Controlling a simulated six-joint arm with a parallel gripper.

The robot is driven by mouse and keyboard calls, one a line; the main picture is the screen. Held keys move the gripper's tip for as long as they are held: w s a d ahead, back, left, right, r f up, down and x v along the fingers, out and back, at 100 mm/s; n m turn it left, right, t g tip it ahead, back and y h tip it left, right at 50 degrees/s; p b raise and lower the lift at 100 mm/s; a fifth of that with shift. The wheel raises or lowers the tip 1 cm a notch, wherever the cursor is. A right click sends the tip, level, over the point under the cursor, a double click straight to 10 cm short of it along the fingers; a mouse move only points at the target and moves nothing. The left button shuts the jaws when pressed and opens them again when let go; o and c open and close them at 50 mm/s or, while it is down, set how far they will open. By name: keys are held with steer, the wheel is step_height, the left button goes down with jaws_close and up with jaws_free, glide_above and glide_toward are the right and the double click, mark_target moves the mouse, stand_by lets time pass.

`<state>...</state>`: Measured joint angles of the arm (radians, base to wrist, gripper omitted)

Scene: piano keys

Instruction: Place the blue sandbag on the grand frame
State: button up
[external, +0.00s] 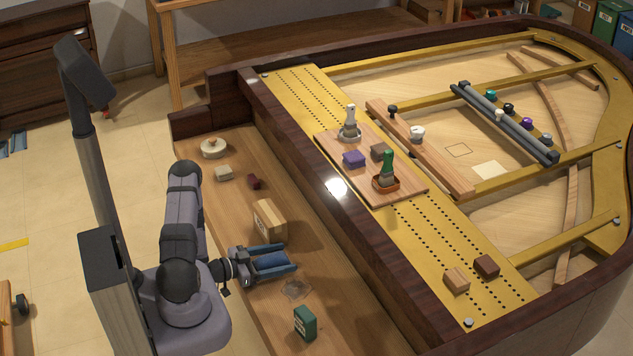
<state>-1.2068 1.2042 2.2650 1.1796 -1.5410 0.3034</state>
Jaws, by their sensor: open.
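My gripper (276,260) is low over the wooden keybed shelf, pointing right, with its fingers apart.
The shelf (253,323) holds a cardboard box (268,218), a green box (305,322) and several small pieces. A wooden board (340,165) with tools and a purple bag (354,158) sits on the frame. Two brown blocks (456,280) sit near its front corner. The dark rim (330,206) stands between.

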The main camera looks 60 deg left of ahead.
mark_target(258, 263)
steer(key=s, duration=0.3)
steer(key=s+r+p, duration=0.1)
steer(key=s, duration=0.3)
steer(key=s+p, duration=0.1)
steer(key=s, duration=0.3)
steer(key=shift+r, duration=0.35)
steer(key=shift+o, duration=0.7)
steer(key=r+p, duration=0.1)
steer(key=p, duration=0.4)
steer(key=shift+w+a+r+n+g+y, duration=0.1)
steer(key=shift+w+r+n+g+y, duration=0.2)
steer(key=shift+r+n+y, duration=0.1)
steer(key=p, duration=0.4)
steer(key=shift+r+n+g+y, duration=0.3)
steer(key=shift+r+y, duration=0.1)
steer(key=p, duration=0.3)
steer(key=d+g+p, duration=0.1)
steer(key=p, duration=0.2)
steer(key=shift+s+r+n+g+y, duration=0.15)
steer(key=shift+n+g+y, duration=0.15)
steer(key=shift+s+d+f+g+p, duration=0.25)
steer(key=shift+d+g+p, duration=0.2)
steer(key=shift+p, duration=0.7)
steer(key=shift+f, duration=0.1)
